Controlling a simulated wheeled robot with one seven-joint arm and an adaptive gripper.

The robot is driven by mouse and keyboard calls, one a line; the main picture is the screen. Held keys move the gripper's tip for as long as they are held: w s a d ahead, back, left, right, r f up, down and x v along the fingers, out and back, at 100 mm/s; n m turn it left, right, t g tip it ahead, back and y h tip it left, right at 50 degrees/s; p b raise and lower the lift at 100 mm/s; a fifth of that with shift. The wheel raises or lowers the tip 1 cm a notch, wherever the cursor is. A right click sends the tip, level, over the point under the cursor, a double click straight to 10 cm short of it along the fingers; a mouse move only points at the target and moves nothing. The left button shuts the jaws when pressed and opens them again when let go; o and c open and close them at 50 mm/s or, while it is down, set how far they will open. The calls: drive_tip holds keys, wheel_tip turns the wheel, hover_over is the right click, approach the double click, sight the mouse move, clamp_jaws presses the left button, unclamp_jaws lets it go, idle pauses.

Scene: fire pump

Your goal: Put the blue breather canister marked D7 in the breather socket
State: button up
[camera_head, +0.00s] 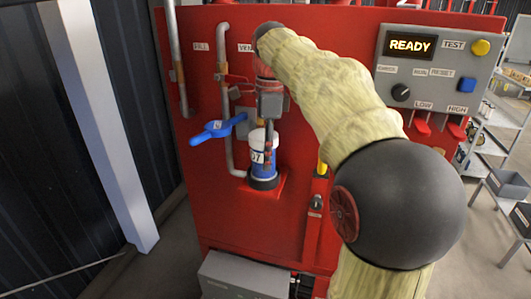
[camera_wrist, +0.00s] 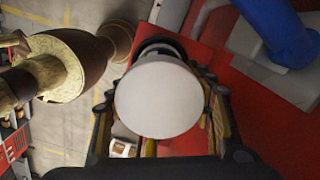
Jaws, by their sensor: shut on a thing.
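The blue breather canister (camera_head: 262,163) has a white top and a label on which "D7" partly shows. It stands upright in the head view, and its flat white end (camera_wrist: 157,98) fills the middle of the wrist view. My gripper (camera_head: 268,138) reaches down from above and is shut on the canister, with fingers on both sides of it in the wrist view. The canister's lower end meets a black ring, the breather socket (camera_head: 263,183), on a small red ledge. How deep it sits in the ring cannot be told.
A blue valve handle (camera_head: 217,131) sticks out just left of the canister, beside a grey vertical pipe (camera_head: 226,100). A yellow-topped red post (camera_head: 320,190) stands to the right. The grey control panel (camera_head: 436,70) reads READY. A grey box (camera_head: 240,275) lies below.

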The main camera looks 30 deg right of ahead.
drive_tip(key=shift+f, duration=0.4)
drive_tip(key=o, duration=1.6)
drive_tip(key=r, duration=1.2)
drive_tip(key=shift+s+d, duration=0.1)
drive_tip(key=shift+d, duration=0.15)
drive_tip(key=shift+s+f, duration=0.1)
drive_tip(key=shift+f, duration=0.05)
